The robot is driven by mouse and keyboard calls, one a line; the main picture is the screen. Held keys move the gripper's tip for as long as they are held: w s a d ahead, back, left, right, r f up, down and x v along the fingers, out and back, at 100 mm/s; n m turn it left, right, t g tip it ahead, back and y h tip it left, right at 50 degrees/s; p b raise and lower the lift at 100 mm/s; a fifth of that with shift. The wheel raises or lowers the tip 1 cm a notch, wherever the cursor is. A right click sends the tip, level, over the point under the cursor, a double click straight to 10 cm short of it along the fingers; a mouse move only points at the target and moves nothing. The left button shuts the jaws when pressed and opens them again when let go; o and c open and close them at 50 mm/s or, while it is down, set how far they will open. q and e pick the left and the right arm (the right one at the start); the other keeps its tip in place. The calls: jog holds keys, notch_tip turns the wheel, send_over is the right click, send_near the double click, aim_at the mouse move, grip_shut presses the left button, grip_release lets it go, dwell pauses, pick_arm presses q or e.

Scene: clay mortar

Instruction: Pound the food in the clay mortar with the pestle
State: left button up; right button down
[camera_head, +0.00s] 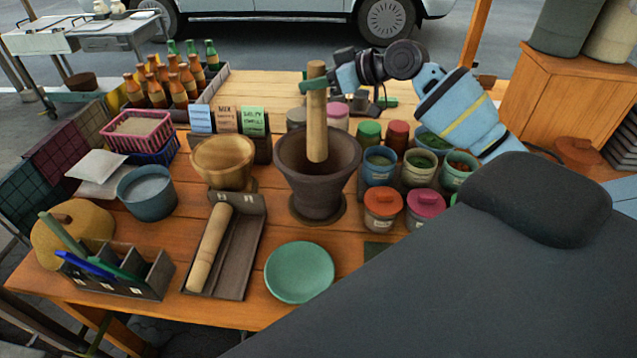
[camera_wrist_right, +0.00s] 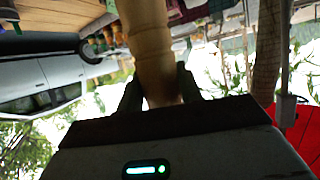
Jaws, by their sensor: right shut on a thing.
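The dark clay mortar (camera_head: 292,175) stands upright in the middle of the wooden table. A wooden pestle (camera_head: 317,120) is upright with its lower end over or inside the mortar's mouth. My right gripper (camera_head: 318,83) is shut on the pestle near its top, its arm reaching in from the right. The pestle also shows between the fingers in the right wrist view (camera_wrist_right: 152,55). Any food inside the mortar is hidden or too dark to tell. My left gripper is not in view.
A wooden bowl (camera_head: 224,160) stands left of the mortar. A tray (camera_head: 238,262) with a wooden roller (camera_head: 210,247) and a green plate (camera_head: 299,272) lie in front. Several lidded jars and cups, such as a blue cup (camera_head: 379,166), crowd its right side. Bottles (camera_head: 178,92) stand at the back left.

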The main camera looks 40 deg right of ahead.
aim_at(317, 63)
jog(key=shift+r, duration=2.6)
